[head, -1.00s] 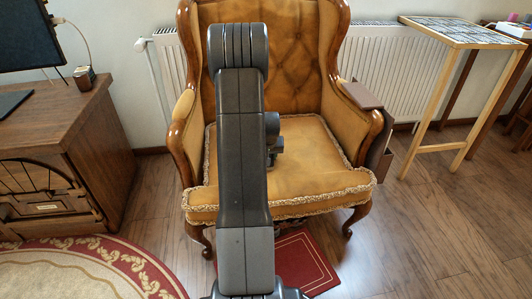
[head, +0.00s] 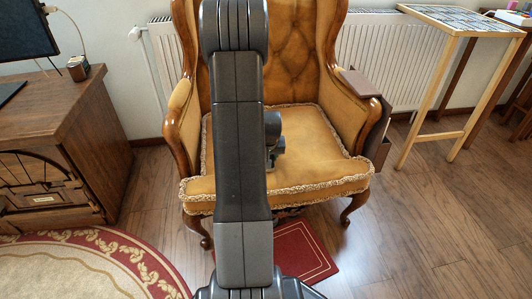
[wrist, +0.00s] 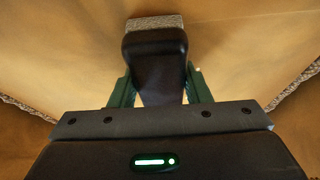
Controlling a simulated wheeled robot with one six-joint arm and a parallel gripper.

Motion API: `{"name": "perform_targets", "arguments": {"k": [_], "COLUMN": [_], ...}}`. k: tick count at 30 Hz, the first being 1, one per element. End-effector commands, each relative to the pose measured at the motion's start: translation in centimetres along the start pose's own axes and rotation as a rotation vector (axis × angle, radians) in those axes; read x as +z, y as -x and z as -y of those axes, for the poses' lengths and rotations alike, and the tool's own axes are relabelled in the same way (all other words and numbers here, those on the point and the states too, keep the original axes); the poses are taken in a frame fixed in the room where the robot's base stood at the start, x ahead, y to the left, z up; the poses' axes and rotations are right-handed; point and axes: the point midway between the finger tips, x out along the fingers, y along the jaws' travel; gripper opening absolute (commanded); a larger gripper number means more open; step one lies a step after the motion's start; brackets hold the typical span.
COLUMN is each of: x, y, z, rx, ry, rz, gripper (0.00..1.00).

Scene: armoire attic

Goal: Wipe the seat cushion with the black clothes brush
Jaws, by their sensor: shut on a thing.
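The tan seat cushion (head: 310,160), edged with braided trim, lies on a wooden-framed wing armchair; my arm hides much of its left and middle part. In the wrist view the leather of the cushion (wrist: 60,50) fills the background. The black clothes brush (wrist: 155,65) is held between the green fingers of my gripper (wrist: 158,88), with its pale bristle end at the top of the picture. The gripper is shut on it. The brush is over the cushion; I cannot tell whether the bristles touch it. In the head view the brush is hidden behind my arm.
The chair's wooden arms and tall tufted back (head: 305,50) surround the seat. A brown organiser (head: 378,120) hangs over the right armrest. A wooden desk (head: 65,140) stands left, a tile-topped table (head: 460,18) right. A red mat (head: 300,255) lies in front.

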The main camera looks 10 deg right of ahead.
Motion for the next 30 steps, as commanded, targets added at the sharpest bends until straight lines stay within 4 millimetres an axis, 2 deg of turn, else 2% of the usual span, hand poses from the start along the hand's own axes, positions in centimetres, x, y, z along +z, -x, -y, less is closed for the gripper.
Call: {"name": "perform_targets", "arguments": {"k": [7,13,19,25,30], "x": [1.9,2.2,2.4,2.2,0.9], "y": [0.8,1.0,0.8,0.8,0.3], "z": [-0.2,0.0,1.3,1.8,1.9], "rx": [0.0,0.0,0.0,0.0,0.0], "ry": [-0.002,0.001,0.002,0.0,0.0], "rz": [0.001,-0.001,-0.002,-0.002,-0.002], "gripper": [0.15,0.15,0.15,0.15,0.15]}}
